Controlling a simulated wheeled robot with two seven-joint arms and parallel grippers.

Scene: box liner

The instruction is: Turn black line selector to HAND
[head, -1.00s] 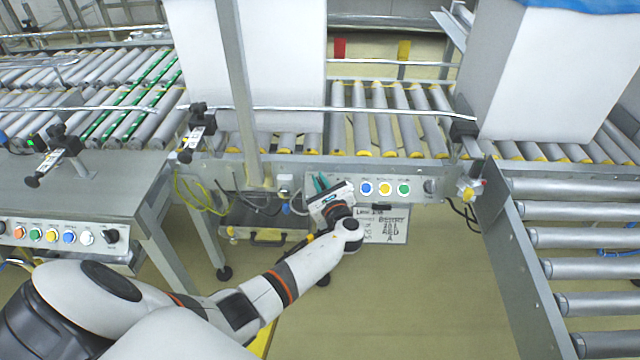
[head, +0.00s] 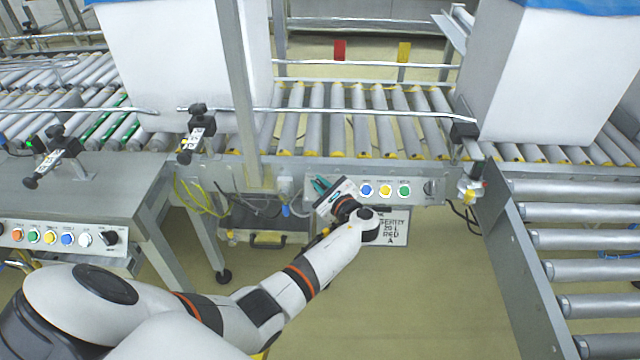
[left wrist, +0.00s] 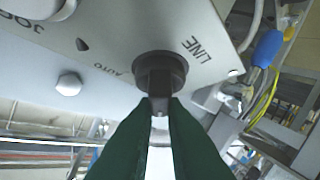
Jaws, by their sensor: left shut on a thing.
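The black line selector (left wrist: 161,70) shows in the left wrist view on a grey panel, with the words LINE and AUTO printed beside it. My left gripper (left wrist: 158,108) has dark green fingers, shut on the selector's grip bar from both sides. The word HAND is not visible in this view. In the head view my left gripper (head: 321,184) is at the left end of the front control panel (head: 418,198), and it hides the selector there. My right gripper is not in view.
Blue, yellow and green buttons (head: 404,190) sit just right of my gripper, with another black knob (head: 430,187) beyond. Cables (head: 200,196) hang to the left. A white box (head: 185,70) stands on the conveyor, another (head: 545,80) at right.

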